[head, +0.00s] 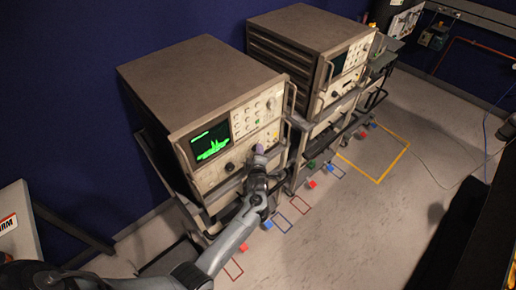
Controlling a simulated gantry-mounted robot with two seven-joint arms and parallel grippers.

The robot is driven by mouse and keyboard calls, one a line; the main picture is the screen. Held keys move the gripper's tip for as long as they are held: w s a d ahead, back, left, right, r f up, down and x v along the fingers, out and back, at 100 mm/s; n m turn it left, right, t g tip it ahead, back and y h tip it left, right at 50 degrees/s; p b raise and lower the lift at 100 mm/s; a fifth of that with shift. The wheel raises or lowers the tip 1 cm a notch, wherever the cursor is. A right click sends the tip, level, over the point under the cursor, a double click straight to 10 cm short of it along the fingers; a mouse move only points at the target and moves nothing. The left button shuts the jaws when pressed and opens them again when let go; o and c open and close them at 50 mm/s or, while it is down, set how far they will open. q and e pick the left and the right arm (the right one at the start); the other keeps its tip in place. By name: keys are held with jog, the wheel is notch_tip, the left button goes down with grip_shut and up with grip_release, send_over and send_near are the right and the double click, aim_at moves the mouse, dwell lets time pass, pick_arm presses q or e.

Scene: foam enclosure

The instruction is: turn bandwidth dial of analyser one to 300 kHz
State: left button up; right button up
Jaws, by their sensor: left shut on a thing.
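The near analyser (205,82) is a brown-topped box with a lit green trace on its screen (211,142) and buttons and knobs on its front panel. My left arm reaches up from the bottom of the head view. My left gripper (258,158) is at the lower right part of this panel, shut on a dial there. The gripper covers the dial, so its pointer and scale markings cannot be read. A second analyser (310,32) stands behind to the right, apart from my gripper. My right gripper is not in view.
Both analysers stand on carts with front handles. Several small red, blue and green blocks and taped outlines lie on the floor, with a larger yellow outline (378,181). A panel (18,225) leans at the left edge. The floor at right is mostly clear.

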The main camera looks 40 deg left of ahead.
pick_arm(q)
jog(key=shift+w+r+m+g+p, duration=0.1)
jog(key=shift+r+m+g+p, duration=0.1)
jog(key=shift+m+g+p, duration=0.55)
jog(key=o, duration=1)
jog(key=shift+o, duration=0.2)
jog(key=shift+p, duration=0.3)
